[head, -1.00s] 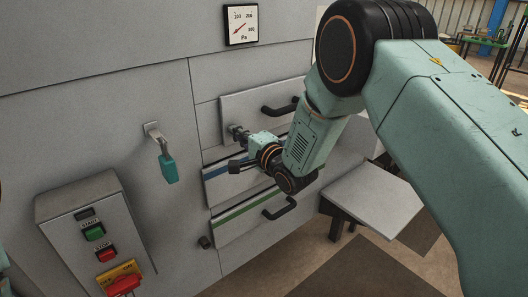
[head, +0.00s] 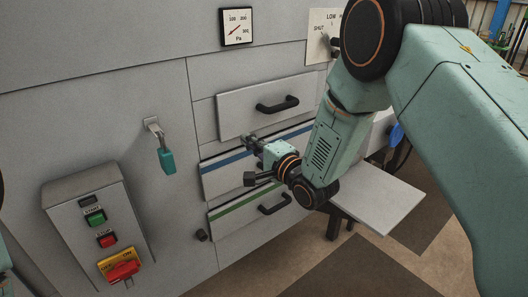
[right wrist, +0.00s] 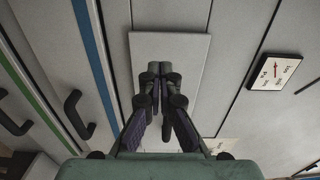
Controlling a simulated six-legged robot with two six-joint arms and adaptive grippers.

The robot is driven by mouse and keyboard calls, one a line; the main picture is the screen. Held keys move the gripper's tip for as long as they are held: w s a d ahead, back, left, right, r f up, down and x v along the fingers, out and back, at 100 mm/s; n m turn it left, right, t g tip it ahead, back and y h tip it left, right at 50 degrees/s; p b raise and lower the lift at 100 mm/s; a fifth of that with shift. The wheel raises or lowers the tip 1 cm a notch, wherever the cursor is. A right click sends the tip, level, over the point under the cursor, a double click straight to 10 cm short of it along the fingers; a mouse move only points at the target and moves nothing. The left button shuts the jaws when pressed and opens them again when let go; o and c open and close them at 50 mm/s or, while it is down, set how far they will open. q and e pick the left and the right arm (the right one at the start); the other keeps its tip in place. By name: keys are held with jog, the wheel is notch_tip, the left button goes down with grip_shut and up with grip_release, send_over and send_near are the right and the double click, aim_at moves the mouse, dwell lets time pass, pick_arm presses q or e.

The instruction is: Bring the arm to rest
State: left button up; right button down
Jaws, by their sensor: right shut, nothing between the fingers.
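My right arm comes in from the right in the head view. Its gripper (head: 252,141) is in front of the drawer fronts, below the top drawer (head: 240,110) in the picture. In the right wrist view its fingers (right wrist: 155,72) are together with nothing between them. I cannot tell the exact gap to the drawer fronts. Only slivers of my left arm show at the left edge, and its gripper is out of view.
Below are a blue-striped drawer (head: 212,181) and a green-striped drawer (head: 225,222). A teal-handled lever (head: 167,161) and a START/STOP box (head: 70,215) are at left. A gauge (head: 236,27) and dial plate (head: 318,22) are above. A pale flat surface (head: 385,200) is under my arm.

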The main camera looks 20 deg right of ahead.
jog(key=s+d+f+n+g+h+b, duration=0.2)
jog(key=s+f+n+g, duration=0.25)
jog(key=s+f, duration=0.45)
jog(key=s+d+f+n+g+h+b, duration=0.1)
jog(key=s+d+f+n+g+h, duration=0.3)
jog(key=s+f, duration=0.6)
pick_arm(q)
notch_tip(320, 180, down, 11)
jog(key=b, duration=0.8)
jog(key=shift+w+f, duration=0.2)
jog(key=shift+w, duration=0.2)
pick_arm(e)
jog(key=s+f+n+g, duration=0.2)
jog(key=s+f+g, duration=0.2)
jog(key=s+f, duration=0.7)
jog(key=s+f+n+g, duration=0.3)
jog(key=s+f, duration=0.8)
jog(key=s, duration=0.5)
jog(key=shift+g, duration=0.75)
pick_arm(q)
jog(key=shift+s, duration=0.15)
pick_arm(e)
jog(key=shift+s, duration=0.1)
pick_arm(q)
jog(key=shift+o, duration=0.4)
pick_arm(e)
jog(key=shift+f, duration=0.1)
